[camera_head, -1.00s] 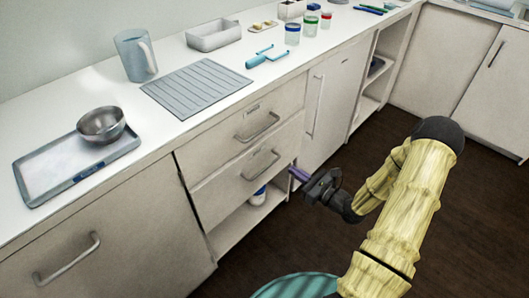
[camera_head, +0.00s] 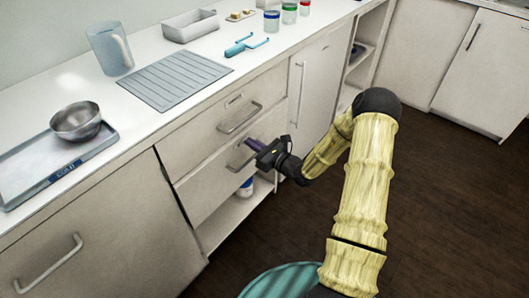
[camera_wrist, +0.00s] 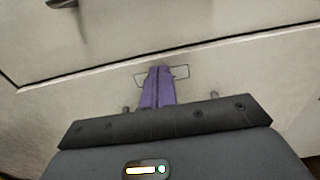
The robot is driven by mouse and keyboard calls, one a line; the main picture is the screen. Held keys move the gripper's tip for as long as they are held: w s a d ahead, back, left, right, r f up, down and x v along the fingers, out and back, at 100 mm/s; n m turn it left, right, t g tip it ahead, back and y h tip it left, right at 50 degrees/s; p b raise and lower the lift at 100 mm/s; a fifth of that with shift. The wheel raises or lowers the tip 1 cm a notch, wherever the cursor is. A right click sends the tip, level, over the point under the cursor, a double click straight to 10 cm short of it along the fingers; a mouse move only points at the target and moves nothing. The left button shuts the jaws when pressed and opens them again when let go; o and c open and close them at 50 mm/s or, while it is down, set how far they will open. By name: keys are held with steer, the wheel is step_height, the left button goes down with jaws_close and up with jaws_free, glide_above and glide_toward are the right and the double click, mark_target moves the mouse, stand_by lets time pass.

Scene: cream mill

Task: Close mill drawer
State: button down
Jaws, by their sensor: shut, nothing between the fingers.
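Two drawers sit one above the other in the cream counter, an upper drawer (camera_head: 212,128) and a lower drawer (camera_head: 205,188), each with a bar handle. A pale band runs along the top of the lower drawer front (camera_wrist: 225,70) in the wrist view. I cannot tell surely how far this drawer stands out. My gripper (camera_head: 251,143) is in front of the lower drawer, by its handle (camera_head: 238,158), which it partly covers. Its purple fingers (camera_wrist: 158,78) are shut and empty, overlapping a small label frame (camera_wrist: 180,73) on the front. Contact cannot be judged.
An open shelf with a white and blue bottle (camera_head: 245,187) lies below the drawers. A tall door with a bar handle (camera_head: 299,92) is on the right. The dark floor (camera_head: 440,200) right of my arm is clear.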

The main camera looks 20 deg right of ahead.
steer(key=shift+x, duration=0.95)
steer(key=shift+p+x, duration=0.35)
steer(key=shift+x, duration=0.6)
steer(key=shift+r, duration=0.2)
steer(key=shift+a+r, duration=0.1)
steer(key=shift+s+d+p, duration=0.3)
steer(key=p, duration=0.2)
glide_toward(242, 136)
steer(key=v, duration=0.5)
steer(key=shift+s+d+f, duration=0.2)
steer(key=shift+s+f, duration=0.05)
